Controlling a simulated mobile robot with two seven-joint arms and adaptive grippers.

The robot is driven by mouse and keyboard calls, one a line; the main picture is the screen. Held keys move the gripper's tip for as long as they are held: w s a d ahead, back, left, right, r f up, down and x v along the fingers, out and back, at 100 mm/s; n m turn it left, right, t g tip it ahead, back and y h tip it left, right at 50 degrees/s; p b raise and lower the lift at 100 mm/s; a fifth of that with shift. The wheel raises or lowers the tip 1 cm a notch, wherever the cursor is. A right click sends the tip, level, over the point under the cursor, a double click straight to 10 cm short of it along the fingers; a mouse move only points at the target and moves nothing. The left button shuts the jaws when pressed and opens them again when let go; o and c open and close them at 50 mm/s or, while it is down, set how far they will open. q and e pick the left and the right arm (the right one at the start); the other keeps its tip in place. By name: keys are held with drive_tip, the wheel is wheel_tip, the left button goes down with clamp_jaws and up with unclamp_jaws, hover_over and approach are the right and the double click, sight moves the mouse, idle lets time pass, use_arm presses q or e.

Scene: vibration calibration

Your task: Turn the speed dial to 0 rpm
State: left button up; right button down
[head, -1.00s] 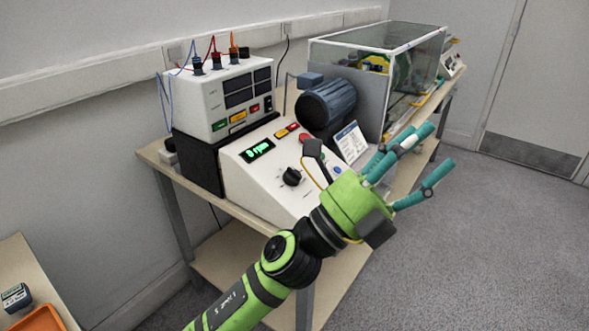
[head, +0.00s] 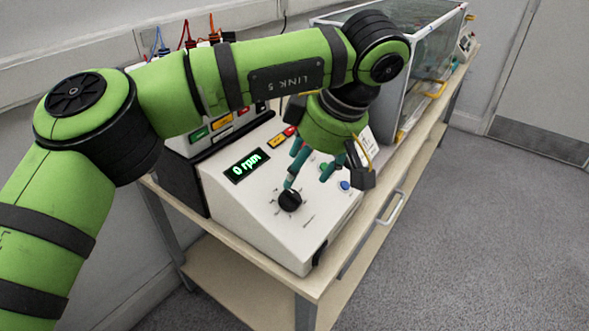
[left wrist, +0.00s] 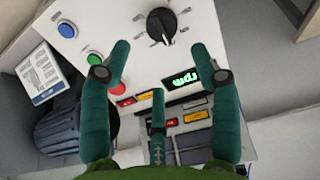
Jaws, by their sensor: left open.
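The black speed dial (head: 290,200) sits on the sloping white face of the control box (head: 260,225). In the left wrist view the dial (left wrist: 161,25) is near the top, beyond my fingertips. One fingertip appears close to the dial in the head view; contact cannot be told.
Blue (head: 345,185) and green (head: 323,166) buttons sit right of the dial. A red button (left wrist: 117,88) and coloured keys show in the left wrist view. A glass-sided enclosure (head: 430,80) stands behind on the bench. The floor at right is clear.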

sight(292, 192)
use_arm(q)
drive_tip(key=shift+s+a+f, duration=0.15)
drive_tip(key=shift+a+f, duration=0.1)
drive_tip(key=shift+f, duration=0.05)
drive_tip(key=x, duration=0.5)
drive_tip(key=shift+s+a+f, duration=0.1)
drive_tip(key=shift+s+f, duration=0.05)
drive_tip(key=shift+f, duration=0.25)
drive_tip(key=shift+c, duration=0.4)
drive_tip(key=c, duration=1)
